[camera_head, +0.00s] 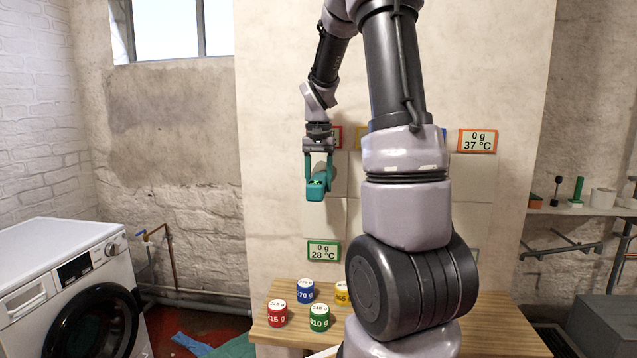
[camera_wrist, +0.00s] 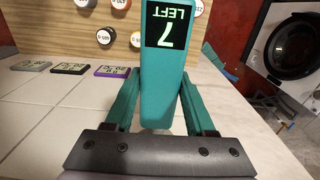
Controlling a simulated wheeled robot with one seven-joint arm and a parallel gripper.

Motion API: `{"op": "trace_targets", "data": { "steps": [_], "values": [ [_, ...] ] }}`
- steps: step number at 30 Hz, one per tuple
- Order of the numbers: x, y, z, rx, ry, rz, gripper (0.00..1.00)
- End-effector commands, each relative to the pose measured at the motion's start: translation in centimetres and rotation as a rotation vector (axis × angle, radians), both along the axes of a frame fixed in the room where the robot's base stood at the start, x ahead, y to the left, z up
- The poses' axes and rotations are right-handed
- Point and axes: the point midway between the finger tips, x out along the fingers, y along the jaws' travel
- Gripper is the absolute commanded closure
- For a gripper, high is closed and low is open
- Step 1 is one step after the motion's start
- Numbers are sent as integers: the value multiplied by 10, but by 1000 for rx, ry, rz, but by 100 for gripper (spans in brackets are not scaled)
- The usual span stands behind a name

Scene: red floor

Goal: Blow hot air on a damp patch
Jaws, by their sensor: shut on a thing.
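My gripper (camera_head: 318,176) points down in front of the pale tiled wall panel, shut on a teal device (camera_head: 317,190). In the wrist view the teal device (camera_wrist: 165,95) sits between the teal fingers, and its screen reads "7 LEFT". Pale tiles (camera_head: 324,217) lie behind it; they also show in the wrist view (camera_wrist: 60,110). A green-framed display (camera_head: 324,251) below them reads 0 g and 28 °C. An orange-framed display (camera_head: 478,141) reads 0 g and 37 °C. I cannot tell which tile is damp. My arm hides the panel's middle.
A wooden table (camera_head: 490,325) stands below the panel with red (camera_head: 277,313), blue (camera_head: 305,291), green (camera_head: 319,318) and yellow (camera_head: 342,293) weights. A washing machine (camera_head: 75,285) is at left. A shelf (camera_head: 585,210) with small items is at right.

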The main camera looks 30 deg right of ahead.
Motion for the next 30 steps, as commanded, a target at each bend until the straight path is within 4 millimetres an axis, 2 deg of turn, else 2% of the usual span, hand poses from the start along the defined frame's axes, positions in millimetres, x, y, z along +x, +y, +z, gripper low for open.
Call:
{"op": "trace_targets", "data": {
  "steps": [30],
  "values": [
    [13,-9,0,-1,-1,0,94]
  ]
}}
